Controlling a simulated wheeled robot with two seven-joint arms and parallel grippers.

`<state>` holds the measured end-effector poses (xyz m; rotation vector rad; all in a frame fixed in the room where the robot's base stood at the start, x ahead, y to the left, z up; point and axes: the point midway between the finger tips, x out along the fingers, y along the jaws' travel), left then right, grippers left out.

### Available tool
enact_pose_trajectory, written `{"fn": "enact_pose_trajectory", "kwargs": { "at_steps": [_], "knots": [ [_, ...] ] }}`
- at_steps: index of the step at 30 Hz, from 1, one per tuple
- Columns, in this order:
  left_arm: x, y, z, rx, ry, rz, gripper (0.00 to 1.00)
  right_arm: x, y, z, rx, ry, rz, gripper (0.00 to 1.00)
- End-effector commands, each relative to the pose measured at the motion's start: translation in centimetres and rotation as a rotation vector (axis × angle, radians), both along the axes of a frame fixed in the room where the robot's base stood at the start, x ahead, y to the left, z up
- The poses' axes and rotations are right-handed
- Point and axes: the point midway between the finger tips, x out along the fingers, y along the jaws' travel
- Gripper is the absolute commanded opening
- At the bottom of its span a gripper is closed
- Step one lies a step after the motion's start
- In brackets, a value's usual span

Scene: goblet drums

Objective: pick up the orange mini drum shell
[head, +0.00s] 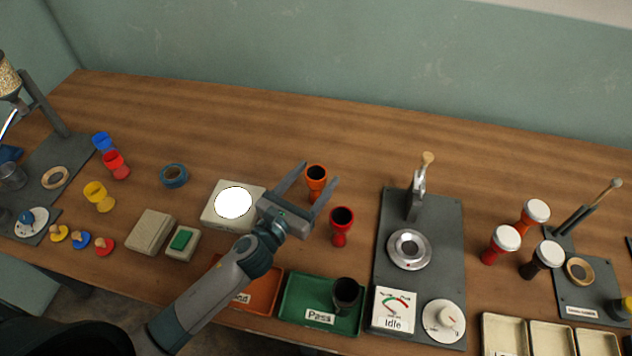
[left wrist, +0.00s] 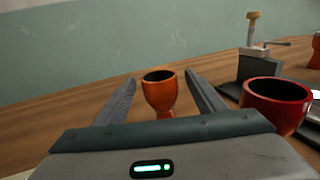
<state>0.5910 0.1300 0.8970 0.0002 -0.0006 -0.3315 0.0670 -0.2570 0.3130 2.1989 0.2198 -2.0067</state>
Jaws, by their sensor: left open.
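The orange mini drum shell (head: 316,178) stands upright on the wooden table in the head view, a goblet shape with a dark open top. My left gripper (head: 320,174) is open, with its two fingers pointing at the shell, one on each side of it. In the left wrist view the orange shell (left wrist: 159,92) stands between the spread fingertips (left wrist: 161,78), and its lower part is partly hidden by the gripper body. I cannot tell how far the fingers reach along it. My right gripper is not in view.
A red shell (head: 341,226) stands close on the right, also in the left wrist view (left wrist: 276,103). A white lit box (head: 212,215) is left of the gripper. A dark press station (head: 445,240) is further right. The table behind the orange shell is clear.

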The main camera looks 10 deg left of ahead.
Motion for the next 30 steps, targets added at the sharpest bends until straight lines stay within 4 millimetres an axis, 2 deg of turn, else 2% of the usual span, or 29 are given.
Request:
{"fn": "enact_pose_trajectory", "kwargs": {
  "at_steps": [8,20,30],
  "knots": [
    [0.6,-0.2,0.0,-0.001,0.0,0.0,0.64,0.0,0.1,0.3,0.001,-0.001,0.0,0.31],
    [4.6,-1.5,-0.4,-0.001,0.0,0.001,0.64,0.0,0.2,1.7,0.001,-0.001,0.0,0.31],
    [4.9,-1.6,-0.5,0.0,0.001,0.0,0.64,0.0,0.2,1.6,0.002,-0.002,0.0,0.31]
  ]
}}
